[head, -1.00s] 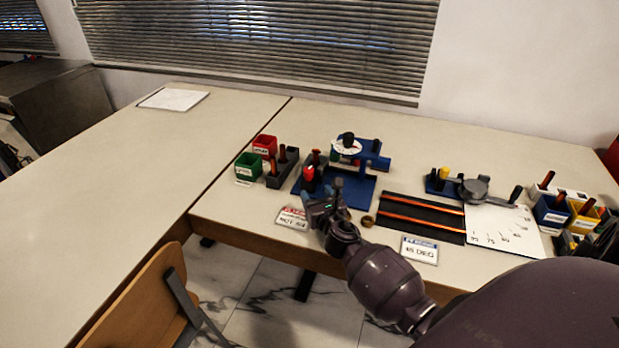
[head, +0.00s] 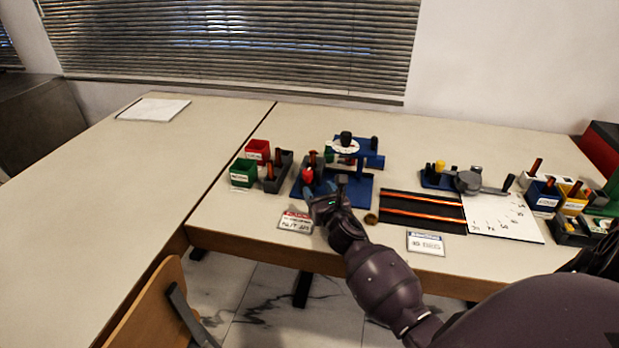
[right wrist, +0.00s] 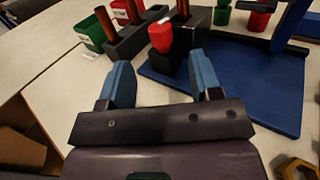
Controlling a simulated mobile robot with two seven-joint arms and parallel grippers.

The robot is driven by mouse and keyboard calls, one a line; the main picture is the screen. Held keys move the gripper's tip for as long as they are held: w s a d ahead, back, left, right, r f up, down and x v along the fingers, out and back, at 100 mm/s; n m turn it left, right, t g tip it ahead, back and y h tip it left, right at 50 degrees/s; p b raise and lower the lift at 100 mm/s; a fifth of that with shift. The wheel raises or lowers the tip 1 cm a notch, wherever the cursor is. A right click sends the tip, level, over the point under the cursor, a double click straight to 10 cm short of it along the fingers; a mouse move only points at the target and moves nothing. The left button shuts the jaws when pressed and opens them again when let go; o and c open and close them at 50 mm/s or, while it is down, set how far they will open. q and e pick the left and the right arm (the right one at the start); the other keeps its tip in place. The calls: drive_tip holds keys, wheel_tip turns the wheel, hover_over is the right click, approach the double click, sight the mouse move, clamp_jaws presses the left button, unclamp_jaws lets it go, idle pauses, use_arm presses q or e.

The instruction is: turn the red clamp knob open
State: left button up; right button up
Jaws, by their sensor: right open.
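The red clamp knob (head: 308,176) stands at the left front of the blue gauge rig (head: 352,196). In the right wrist view the red knob (right wrist: 160,36) sits upright on a black block, ahead of my fingers and roughly centred between them. My right gripper (head: 317,192) is just in front of the knob, low over the rig's front left. In the right wrist view the right gripper (right wrist: 162,80) has its two blue fingers spread with nothing between them. The knob looks apart from both fingers. My left gripper is not in view.
A green bin (head: 243,173), a red bin (head: 257,151) and a dark holder with brown-handled pieces (head: 279,172) stand left of the rig. A black tray with orange rods (head: 422,210) lies to the right. A brass nut (head: 371,218) lies at the rig's front.

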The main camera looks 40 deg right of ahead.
sight(311, 176)
drive_tip(key=x, duration=0.5)
drive_tip(key=shift+w+f+b, duration=0.15)
drive_tip(key=shift+w+b, duration=0.05)
drive_tip(key=shift+b, duration=0.15)
drive_tip(key=shift+w+d, duration=0.2)
drive_tip(key=shift+w, duration=0.45)
drive_tip(key=shift+w+d, duration=0.1)
drive_tip(key=shift+w, duration=0.1)
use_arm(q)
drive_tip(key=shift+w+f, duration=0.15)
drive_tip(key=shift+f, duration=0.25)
use_arm(e)
drive_tip(key=c, duration=0.9)
drive_tip(key=shift+d+r+n+y, duration=0.1)
drive_tip(key=shift+r+n+y, duration=0.15)
drive_tip(key=shift+n+y, duration=0.15)
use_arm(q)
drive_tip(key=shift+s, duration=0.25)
use_arm(e)
drive_tip(key=shift+d+f+n+t+y, duration=0.1)
drive_tip(key=shift+n+t+y, duration=0.2)
drive_tip(key=shift+n+y, duration=0.7)
drive_tip(key=shift+m+y, duration=0.3)
